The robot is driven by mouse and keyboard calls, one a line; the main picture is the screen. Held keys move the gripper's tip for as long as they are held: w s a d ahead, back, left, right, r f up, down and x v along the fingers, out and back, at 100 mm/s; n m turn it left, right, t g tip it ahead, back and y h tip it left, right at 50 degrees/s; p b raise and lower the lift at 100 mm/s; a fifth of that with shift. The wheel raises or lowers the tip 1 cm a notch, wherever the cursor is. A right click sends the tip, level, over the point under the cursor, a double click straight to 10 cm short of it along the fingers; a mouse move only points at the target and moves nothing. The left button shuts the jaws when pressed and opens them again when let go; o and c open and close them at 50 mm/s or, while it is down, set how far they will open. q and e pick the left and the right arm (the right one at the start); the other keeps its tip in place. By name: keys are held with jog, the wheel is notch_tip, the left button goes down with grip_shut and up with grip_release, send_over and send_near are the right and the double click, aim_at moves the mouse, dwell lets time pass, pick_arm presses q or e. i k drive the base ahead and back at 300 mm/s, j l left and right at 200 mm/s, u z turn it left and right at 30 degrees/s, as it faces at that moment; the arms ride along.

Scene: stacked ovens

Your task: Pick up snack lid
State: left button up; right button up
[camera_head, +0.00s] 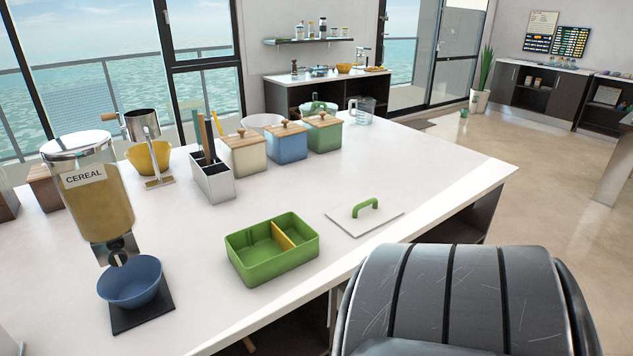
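The snack lid (345,222) is a thin white square plate with a green arched handle (365,207) on top. It lies flat on the white counter near its front edge. The green snack box (272,262) stands open just left of the lid, with a yellow divider (283,236) inside; it looks empty. A large grey ribbed part of my own body fills the lower right. Neither of my grippers shows in this view.
A cereal dispenser (100,205) stands at the left, with a blue bowl (130,282) on a dark base below it. A utensil holder (212,180) and canisters with wooden lids (286,144) stand farther back. The counter (420,170) is clear behind and right of the lid.

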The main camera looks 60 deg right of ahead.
aim_at(361, 216)
jog(key=z, duration=1.8)
